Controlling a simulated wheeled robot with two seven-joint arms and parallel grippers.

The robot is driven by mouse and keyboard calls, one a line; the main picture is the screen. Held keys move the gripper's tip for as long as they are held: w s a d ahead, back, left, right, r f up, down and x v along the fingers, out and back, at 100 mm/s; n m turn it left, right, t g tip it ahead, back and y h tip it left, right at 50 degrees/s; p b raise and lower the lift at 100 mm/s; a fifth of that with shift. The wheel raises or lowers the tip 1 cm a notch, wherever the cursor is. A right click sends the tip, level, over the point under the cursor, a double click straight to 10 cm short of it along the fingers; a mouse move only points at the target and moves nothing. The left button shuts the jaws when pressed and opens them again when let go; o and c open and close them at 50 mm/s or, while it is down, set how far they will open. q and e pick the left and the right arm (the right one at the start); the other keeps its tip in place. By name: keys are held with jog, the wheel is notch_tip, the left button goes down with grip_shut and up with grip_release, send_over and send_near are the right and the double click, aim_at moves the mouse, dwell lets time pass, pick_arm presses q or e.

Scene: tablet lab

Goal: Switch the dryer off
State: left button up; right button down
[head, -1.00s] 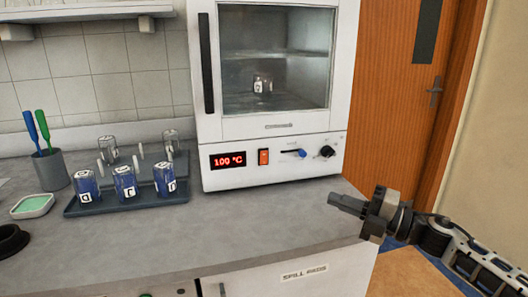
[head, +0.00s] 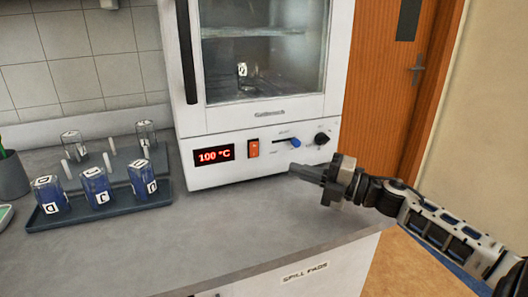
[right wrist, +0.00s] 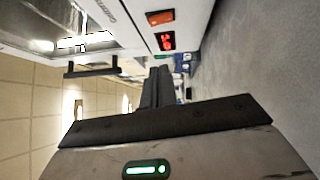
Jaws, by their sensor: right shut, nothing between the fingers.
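The white dryer (head: 260,120) stands on the counter with its glass door shut. Its red display (head: 214,155) reads 100 °C. An orange rocker switch (head: 253,149) sits right of the display, followed by a blue-tipped slider (head: 295,142) and a black knob (head: 322,138). A labelled jar (head: 241,70) stands inside. My right gripper (head: 292,170) is shut and empty, in front of the panel's lower right, apart from the switch. In the right wrist view the shut fingers (right wrist: 157,88) point toward the panel, with the orange switch (right wrist: 160,17) above them. My left gripper is out of view.
A dark tray (head: 110,205) with several labelled jars stands left of the dryer. A grey cup (head: 12,178) is at the far left. The counter (head: 200,235) in front of the dryer is clear. A wooden door (head: 385,100) is behind on the right.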

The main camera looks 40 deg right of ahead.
aim_at(250, 146)
pick_arm(q)
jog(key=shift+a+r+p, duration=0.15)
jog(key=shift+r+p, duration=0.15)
jog(key=shift+p, duration=0.5)
pick_arm(e)
jog(key=shift+w+a+r, duration=0.2)
jog(key=shift+w+a, duration=0.3)
jog(key=shift+w, duration=1.2)
jog(key=shift+w+a+r, duration=0.15)
jog(key=shift+w+a, duration=0.3)
jog(key=shift+w, duration=1.3)
jog(key=shift+w+a+r, duration=0.2)
jog(key=shift+w+a, duration=0.3)
jog(key=shift+w, duration=1.2)
jog(key=shift+w+d+r, duration=0.1)
jog(key=shift+w+r, duration=0.05)
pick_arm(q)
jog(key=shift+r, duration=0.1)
